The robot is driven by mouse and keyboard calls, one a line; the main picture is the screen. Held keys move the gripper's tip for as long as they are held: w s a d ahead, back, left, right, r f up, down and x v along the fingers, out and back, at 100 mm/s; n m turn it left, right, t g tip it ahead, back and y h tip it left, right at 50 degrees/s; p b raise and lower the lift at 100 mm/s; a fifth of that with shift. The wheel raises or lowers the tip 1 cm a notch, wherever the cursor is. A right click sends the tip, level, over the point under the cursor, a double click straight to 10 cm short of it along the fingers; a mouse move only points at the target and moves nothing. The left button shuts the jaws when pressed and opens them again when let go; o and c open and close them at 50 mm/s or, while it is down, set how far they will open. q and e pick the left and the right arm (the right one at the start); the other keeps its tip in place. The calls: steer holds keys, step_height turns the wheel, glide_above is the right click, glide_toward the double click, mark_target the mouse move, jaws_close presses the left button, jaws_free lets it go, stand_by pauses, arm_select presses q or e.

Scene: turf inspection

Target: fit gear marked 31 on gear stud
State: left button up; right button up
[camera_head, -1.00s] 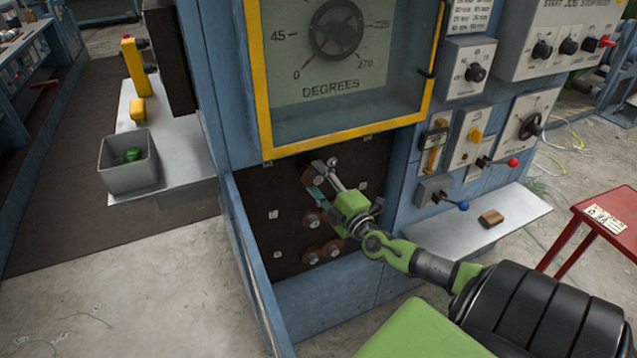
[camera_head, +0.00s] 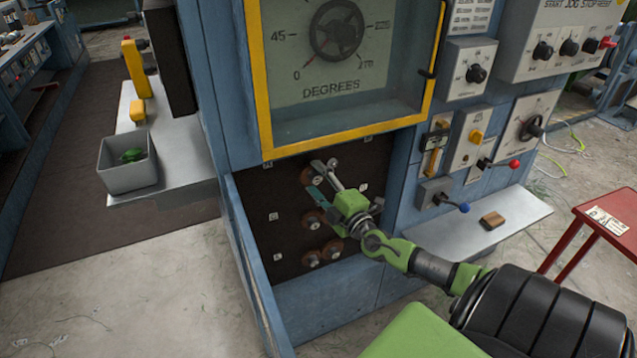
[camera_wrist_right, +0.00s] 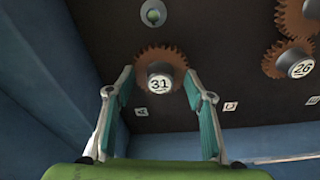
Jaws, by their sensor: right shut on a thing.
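The brown toothed gear marked 31 (camera_wrist_right: 160,83) is between the fingertips of my right gripper (camera_wrist_right: 160,92) in the right wrist view, its numbered hub facing the camera. My right gripper (camera_head: 321,178) is shut on it in the head view, close to the dark panel (camera_head: 258,190) under the dial. The gear (camera_head: 307,178) is partly hidden by the fingers there. A pale round stud end (camera_wrist_right: 153,12) shows on the panel beyond the gear. I cannot tell whether the gear touches the panel or a stud. My left gripper is not in view.
Other gears sit on the panel, one marked 26 (camera_wrist_right: 300,64). The yellow-framed dial window (camera_head: 345,137) is just above; a blue side wall (camera_head: 243,250) bounds the left. A grey bin (camera_head: 128,175) and a steel shelf (camera_head: 490,232) stand either side.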

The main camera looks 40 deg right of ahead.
steer(key=shift+w+d+b, duration=0.2)
steer(key=shift+w+b, duration=0.25)
steer(key=shift+w, duration=0.2)
